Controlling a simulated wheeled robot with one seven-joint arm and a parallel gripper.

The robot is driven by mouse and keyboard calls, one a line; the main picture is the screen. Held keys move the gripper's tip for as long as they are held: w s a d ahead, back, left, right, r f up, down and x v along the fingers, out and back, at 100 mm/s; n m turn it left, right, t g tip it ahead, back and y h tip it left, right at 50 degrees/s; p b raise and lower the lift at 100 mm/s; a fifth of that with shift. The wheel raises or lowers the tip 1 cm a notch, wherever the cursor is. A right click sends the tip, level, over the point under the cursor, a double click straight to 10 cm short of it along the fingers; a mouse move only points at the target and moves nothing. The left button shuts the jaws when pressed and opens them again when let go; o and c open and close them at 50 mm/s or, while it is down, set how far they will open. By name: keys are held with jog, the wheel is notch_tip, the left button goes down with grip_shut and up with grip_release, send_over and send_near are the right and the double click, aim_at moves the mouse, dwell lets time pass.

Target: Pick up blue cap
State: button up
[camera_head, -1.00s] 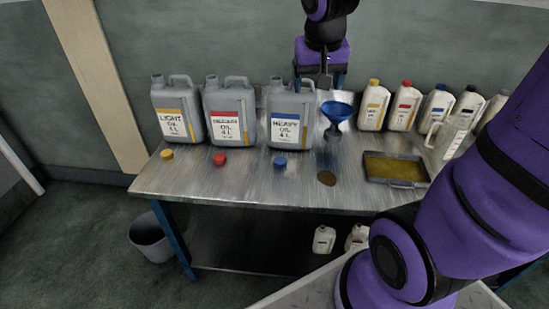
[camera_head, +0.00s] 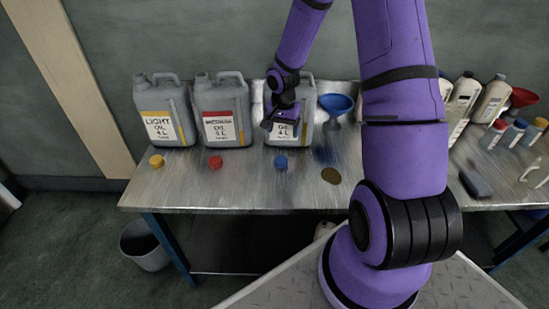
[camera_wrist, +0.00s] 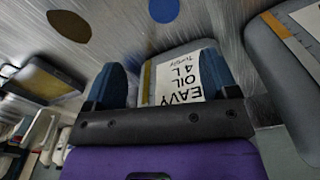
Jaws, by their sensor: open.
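The blue cap (camera_head: 281,162) lies on the metal bench in front of the heavy oil can (camera_head: 306,124). In the wrist view the blue cap (camera_wrist: 163,10) is at the top edge, beyond the fingertips and partly cut off. My gripper (camera_head: 282,122) is in front of the heavy oil can's label, above and behind the cap in the head view. In the wrist view my gripper (camera_wrist: 168,78) has its two fingers spread, with nothing held between them. The heavy oil can (camera_wrist: 180,72) shows between and behind the fingers.
The light oil can (camera_head: 165,112) and medium oil can (camera_head: 222,112) stand left. A yellow cap (camera_head: 157,161) and red cap (camera_head: 215,162) lie before them. A blue funnel (camera_head: 335,104) and brown disc (camera_head: 331,175) are right. My arm hides part of the bench.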

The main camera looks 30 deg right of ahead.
notch_tip(320, 180, down, 4)
jog(key=w, duration=0.1)
send_over(282, 159)
jog(key=shift+m, duration=0.3)
jog(key=f, duration=0.4)
jog(key=shift+w+a+f, duration=0.2)
jog(key=shift+f, duration=0.05)
jog(key=shift+s+d+f, duration=0.1)
jog(key=shift+f, duration=1.3)
jog(key=shift+d+f, duration=0.1)
jog(key=shift+f, duration=1.3)
jog(key=c, duration=1)
